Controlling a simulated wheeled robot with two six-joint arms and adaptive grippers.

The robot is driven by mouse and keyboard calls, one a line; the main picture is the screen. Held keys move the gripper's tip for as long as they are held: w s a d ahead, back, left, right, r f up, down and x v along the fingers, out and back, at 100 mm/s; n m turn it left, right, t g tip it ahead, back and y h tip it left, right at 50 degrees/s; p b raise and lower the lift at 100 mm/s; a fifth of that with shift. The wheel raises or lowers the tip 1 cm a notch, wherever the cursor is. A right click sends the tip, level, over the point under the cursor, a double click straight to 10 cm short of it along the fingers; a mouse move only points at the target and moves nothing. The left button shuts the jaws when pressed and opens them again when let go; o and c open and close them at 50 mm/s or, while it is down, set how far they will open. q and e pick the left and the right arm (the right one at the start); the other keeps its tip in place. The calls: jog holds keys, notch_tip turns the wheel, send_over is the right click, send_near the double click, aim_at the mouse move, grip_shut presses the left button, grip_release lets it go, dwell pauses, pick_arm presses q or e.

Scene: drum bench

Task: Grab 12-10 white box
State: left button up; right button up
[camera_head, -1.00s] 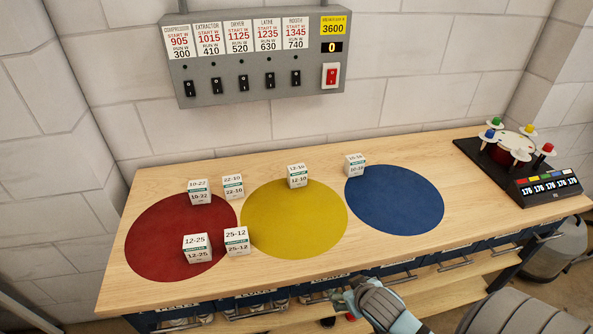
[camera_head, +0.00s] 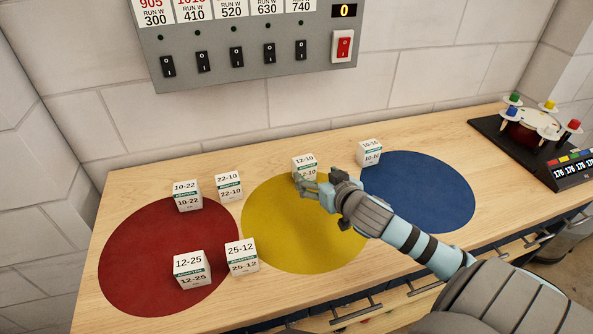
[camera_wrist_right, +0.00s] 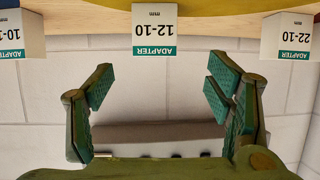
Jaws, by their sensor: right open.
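The 12-10 white box (camera_head: 303,164) stands on the bench at the far edge of the yellow circle (camera_head: 275,236). My right gripper (camera_head: 310,187) is just in front of it in the head view, partly covering its lower front face. In the right wrist view the 12-10 box (camera_wrist_right: 154,32) appears upside down, beyond and between the two open fingers. The right gripper (camera_wrist_right: 160,92) is open and empty, and no contact with the box shows. My left gripper is not in view.
A 22-10 box (camera_head: 229,187) and a 10-22 box (camera_head: 187,196) stand left, near the red circle (camera_head: 128,252). A 10-10 box (camera_head: 369,153) stands right, near the blue circle (camera_head: 412,200). The 12-25 box (camera_head: 191,269) and 25-12 box (camera_head: 242,257) stand nearer the front.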

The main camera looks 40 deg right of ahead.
aim_at(307, 167)
jog(key=x, duration=0.2)
jog(key=b+x, duration=0.1)
jog(key=x, duration=0.1)
jog(key=shift+w+d+f, duration=0.2)
jog(key=shift+w+d, duration=0.05)
jog(key=shift+d, duration=0.2)
jog(key=b+x, duration=0.1)
jog(key=x, duration=0.5)
jog(key=shift+w+b, duration=0.15)
jog(key=shift+b, duration=0.25)
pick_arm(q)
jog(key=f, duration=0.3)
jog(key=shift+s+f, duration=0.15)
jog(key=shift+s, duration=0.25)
pick_arm(e)
jog(key=shift+c, duration=0.2)
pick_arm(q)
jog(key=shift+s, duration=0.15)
pick_arm(e)
jog(key=c, duration=1.3)
